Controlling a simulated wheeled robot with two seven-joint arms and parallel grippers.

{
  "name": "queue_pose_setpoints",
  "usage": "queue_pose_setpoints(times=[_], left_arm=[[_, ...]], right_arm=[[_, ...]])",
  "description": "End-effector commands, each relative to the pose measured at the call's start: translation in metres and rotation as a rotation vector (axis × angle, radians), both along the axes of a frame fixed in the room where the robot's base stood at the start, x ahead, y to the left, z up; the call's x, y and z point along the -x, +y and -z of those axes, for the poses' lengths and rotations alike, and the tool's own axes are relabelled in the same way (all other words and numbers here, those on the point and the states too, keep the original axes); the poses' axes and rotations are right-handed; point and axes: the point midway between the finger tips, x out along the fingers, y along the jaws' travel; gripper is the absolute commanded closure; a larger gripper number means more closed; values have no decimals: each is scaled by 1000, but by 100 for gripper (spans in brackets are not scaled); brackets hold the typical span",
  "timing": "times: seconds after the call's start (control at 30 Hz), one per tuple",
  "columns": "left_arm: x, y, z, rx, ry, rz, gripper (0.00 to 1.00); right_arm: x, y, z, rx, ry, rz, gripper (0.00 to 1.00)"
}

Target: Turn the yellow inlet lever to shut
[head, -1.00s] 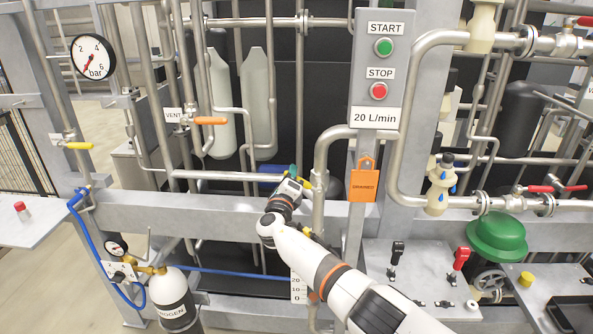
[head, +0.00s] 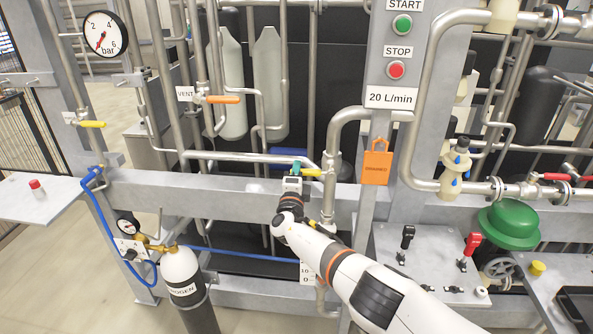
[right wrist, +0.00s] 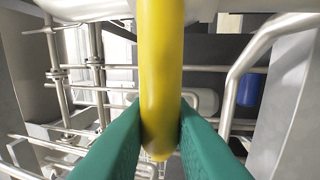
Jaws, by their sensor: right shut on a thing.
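The yellow lever (head: 313,172) is at the pipework in the middle of the head view, by a horizontal steel pipe. It shows as a short yellow bar pointing roughly along that pipe. In the right wrist view the yellow lever (right wrist: 161,70) runs down the middle of the picture. My right gripper (head: 295,167) is shut on it, with the green fingers (right wrist: 160,118) on either side of its lower part. The gripper partly hides the lever and its valve in the head view. My left gripper is not in view.
A vertical steel pipe (head: 330,180) stands just right of the gripper. A grey beam (head: 180,188) runs below the lever. An orange tag (head: 376,166) hangs on the post under the START and STOP buttons. Another yellow lever (head: 92,124) is at the far left.

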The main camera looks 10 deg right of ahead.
Motion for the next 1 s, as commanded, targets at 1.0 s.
queue_pose_setpoints(times=[1.0], left_arm=[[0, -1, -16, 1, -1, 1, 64]], right_arm=[[13, 4, 2, 8, 6, -2, 61]])
